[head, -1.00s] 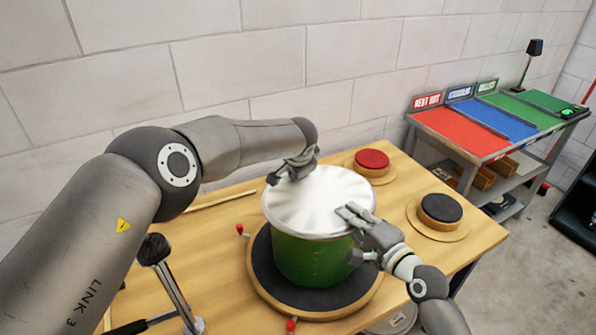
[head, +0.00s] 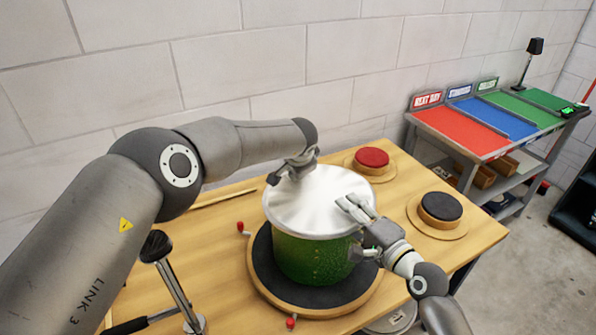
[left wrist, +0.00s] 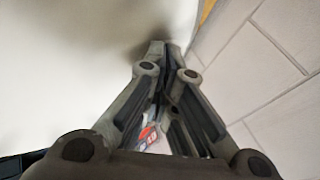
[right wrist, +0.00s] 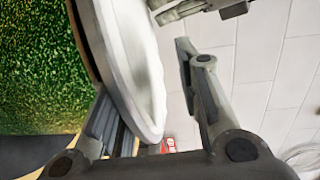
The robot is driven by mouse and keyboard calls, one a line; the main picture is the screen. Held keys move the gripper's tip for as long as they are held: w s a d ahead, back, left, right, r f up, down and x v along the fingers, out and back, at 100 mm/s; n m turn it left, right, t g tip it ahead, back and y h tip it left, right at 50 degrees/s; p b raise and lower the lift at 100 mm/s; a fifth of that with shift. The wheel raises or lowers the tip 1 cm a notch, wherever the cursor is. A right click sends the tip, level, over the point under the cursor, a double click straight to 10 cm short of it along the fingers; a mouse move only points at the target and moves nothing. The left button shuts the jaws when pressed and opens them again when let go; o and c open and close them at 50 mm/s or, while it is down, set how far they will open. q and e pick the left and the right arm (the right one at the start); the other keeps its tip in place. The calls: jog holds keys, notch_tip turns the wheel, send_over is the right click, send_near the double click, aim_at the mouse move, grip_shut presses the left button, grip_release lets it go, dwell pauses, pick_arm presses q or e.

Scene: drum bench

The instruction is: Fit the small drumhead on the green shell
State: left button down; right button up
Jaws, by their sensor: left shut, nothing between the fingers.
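The white drumhead (head: 315,196) lies over the top of the green shell (head: 312,262). I cannot tell whether it is fully seated all round. My left gripper (head: 285,174) is shut and empty at the drumhead's far left edge. In the left wrist view its fingertips (left wrist: 163,52) are close to the white surface; contact is unclear. My right gripper (head: 357,207) is at the near right rim. In the right wrist view its fingers (right wrist: 150,85) are open, with the drumhead's rim (right wrist: 140,65) between them and a gap to the right finger.
The shell stands on a dark round pad with a wooden rim (head: 257,288) and red-knobbed clamps (head: 291,323). A red round piece (head: 372,159) and a black round piece (head: 441,207) sit on wooden discs to the right. A black-headed post (head: 156,246) stands front left.

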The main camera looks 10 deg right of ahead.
jog(key=shift+s+f, duration=0.1)
jog(key=shift+f, duration=0.45)
jog(key=shift+c, duration=0.8)
jog(key=o, duration=0.4)
jog(key=shift+o, duration=0.5)
jog(key=shift+s+a, duration=0.1)
pick_arm(q)
jog(key=shift+s, duration=0.1)
pick_arm(e)
jog(key=shift+s, duration=0.1)
pick_arm(q)
jog(key=shift+a, duration=0.1)
pick_arm(e)
jog(key=shift+s+d, duration=0.2)
jog(key=shift+s, duration=0.1)
pick_arm(q)
jog(key=shift+d+f, duration=0.2)
jog(key=shift+d, duration=0.05)
jog(key=shift+r, duration=0.1)
jog(key=shift+a, duration=0.15)
pick_arm(e)
jog(key=r+v, duration=0.1)
jog(key=v, duration=0.6)
jog(key=shift+r, duration=0.2)
